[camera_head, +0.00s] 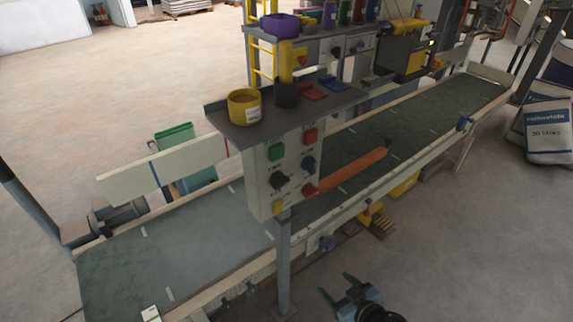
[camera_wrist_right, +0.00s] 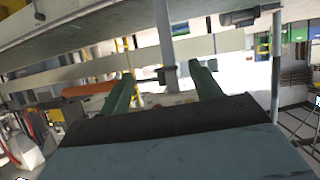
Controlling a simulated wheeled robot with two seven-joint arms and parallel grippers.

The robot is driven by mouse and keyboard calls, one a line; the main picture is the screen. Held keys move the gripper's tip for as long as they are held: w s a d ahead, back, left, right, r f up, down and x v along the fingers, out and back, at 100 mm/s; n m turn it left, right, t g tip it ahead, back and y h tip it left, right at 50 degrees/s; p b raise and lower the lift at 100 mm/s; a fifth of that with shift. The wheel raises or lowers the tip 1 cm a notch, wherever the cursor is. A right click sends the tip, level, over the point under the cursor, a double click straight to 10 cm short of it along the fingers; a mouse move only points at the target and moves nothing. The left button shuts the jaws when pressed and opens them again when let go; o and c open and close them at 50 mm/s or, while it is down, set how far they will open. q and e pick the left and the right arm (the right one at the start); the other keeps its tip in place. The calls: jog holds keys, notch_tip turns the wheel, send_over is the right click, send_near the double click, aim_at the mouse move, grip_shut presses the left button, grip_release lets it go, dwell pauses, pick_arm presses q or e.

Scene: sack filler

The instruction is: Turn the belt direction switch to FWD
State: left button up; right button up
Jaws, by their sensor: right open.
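The control box (camera_head: 284,168) stands on a post over the near side of the belt. Its face has a green button, red buttons and dark rotary knobs. One dark knob (camera_head: 278,181) is at the left and another knob (camera_head: 308,164) at the right. The labels are too small to read, so I cannot tell which is the belt direction switch or where it points. My right gripper (camera_head: 339,289) is open and empty, low in front of the conveyor, right of the post and well apart from the box. Its green fingers also show in the right wrist view (camera_wrist_right: 162,76). My left gripper is not in view.
The conveyor belt (camera_head: 190,240) runs from lower left to upper right. A shelf (camera_head: 218,113) above the box holds a yellow cup (camera_head: 244,106). The support post (camera_head: 284,265) stands below the box. White sacks (camera_head: 547,130) are at the right. Floor at lower right is clear.

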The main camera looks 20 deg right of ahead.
jog(key=w+a+r+t+y+p, duration=0.1)
jog(key=w+r, duration=0.1)
jog(key=r, duration=0.6)
jog(key=w+a+r+t+y+p, duration=0.1)
jog(key=w+a+r+t+p, duration=0.1)
jog(key=r, duration=0.6)
jog(key=n+t+y, duration=0.1)
send_near(283, 184)
jog(key=p+x, duration=0.1)
jog(key=x, duration=0.7)
jog(key=shift+w+a, duration=0.15)
jog(key=shift+w, duration=0.15)
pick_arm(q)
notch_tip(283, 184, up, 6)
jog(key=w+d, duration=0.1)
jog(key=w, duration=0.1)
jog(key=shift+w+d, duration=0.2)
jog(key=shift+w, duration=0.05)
pick_arm(e)
jog(key=c, duration=1)
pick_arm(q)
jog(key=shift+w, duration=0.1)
